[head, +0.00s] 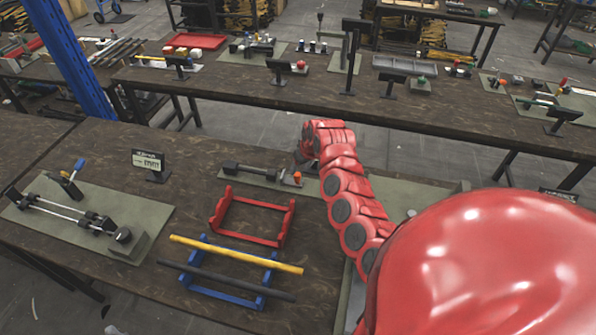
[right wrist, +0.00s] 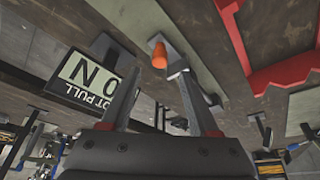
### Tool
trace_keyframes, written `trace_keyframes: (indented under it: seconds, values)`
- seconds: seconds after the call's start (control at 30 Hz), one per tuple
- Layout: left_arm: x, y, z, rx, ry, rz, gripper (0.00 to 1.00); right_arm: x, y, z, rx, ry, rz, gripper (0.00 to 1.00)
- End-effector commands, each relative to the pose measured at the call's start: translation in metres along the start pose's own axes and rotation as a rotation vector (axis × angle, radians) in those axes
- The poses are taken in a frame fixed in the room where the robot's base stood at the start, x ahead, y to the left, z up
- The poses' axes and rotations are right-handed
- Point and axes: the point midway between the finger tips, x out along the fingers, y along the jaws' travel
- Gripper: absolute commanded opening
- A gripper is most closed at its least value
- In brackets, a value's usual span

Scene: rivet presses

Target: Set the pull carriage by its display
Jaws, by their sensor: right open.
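A dark pull carriage on a slim bar (head: 255,173) lies on a grey-green plate at the back of the near bench. An orange knob (head: 297,177) is at its right end. My right gripper (head: 305,152) is above and behind this knob, its fingers hardly visible in the head view. In the right wrist view, the open right gripper (right wrist: 158,82) has the orange knob (right wrist: 159,55) just beyond and between its fingertips, with nothing held. A display (right wrist: 90,82) with upside-down lettering, partly reading "OT PULL", is left of the fingers. My left gripper is not in view.
A red cradle (head: 253,238) and a blue rack (head: 215,292) bearing yellow and dark rods stand in front of the carriage. A small sign (head: 148,160) and a twin-rod fixture (head: 70,212) are at left. Bare bench lies between them.

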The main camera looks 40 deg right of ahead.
Motion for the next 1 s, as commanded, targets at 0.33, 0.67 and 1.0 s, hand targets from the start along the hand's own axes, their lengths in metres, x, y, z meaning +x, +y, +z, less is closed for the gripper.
trace_keyframes:
  seconds: [0.33, 0.67, 1.0]
  values:
    - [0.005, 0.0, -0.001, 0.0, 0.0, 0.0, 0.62, 0.049, -0.001, 0.0, -0.009, -0.003, 0.002, 0.62]
    - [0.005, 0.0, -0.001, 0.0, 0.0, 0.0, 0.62, 0.059, 0.0, 0.0, 0.002, 0.001, 0.0, 0.62]
    - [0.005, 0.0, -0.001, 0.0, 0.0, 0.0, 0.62, 0.058, 0.0, 0.0, 0.0, 0.001, 0.0, 0.27]
